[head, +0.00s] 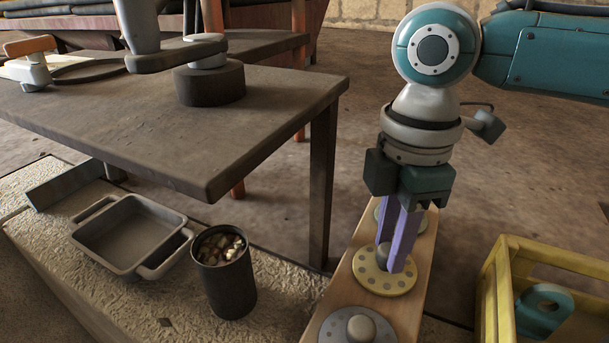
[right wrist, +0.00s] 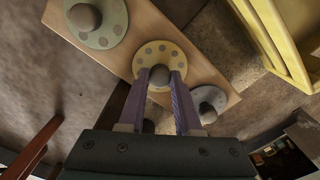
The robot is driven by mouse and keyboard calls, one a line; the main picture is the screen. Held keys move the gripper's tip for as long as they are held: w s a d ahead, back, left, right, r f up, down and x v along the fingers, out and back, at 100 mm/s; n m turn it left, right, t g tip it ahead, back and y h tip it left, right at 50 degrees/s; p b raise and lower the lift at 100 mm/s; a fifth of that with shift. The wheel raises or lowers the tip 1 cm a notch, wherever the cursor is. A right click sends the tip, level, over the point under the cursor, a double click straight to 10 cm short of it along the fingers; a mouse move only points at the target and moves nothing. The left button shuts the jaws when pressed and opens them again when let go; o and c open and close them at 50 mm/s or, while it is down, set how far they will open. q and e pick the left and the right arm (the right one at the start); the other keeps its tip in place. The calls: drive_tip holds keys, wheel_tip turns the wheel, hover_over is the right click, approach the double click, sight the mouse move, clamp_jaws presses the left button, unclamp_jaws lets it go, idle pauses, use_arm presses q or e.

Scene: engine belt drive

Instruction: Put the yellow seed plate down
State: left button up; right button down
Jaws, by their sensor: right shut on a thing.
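The yellow seed plate (head: 369,280) is a round disc with a ring of holes and a grey knob in the middle. It is level over the middle of a wooden board (head: 408,308); I cannot tell whether it touches the wood. My right gripper (head: 390,262) points down with its purple fingers shut on the knob. The right wrist view shows the fingers on either side of the knob, with the yellow plate (right wrist: 160,52) beyond. A grey plate (head: 338,331) and a pale green plate (right wrist: 98,34) lie at either end of the board. My left gripper is not in view.
A yellow crate (head: 494,290) with a teal part (head: 543,310) stands right of the board. A dark cup (head: 226,285) of small pieces and a grey tray (head: 128,238) stand left. A brown table (head: 270,95) rises behind them.

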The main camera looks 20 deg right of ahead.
drive_tip(key=c, duration=0.6)
unclamp_jaws()
drive_tip(key=shift+f, duration=0.1)
wheel_tip(320, 180, up, 12)
drive_tip(key=p, duration=0.3)
drive_tip(key=shift+r+p, duration=0.2)
drive_tip(key=shift+p, duration=0.1)
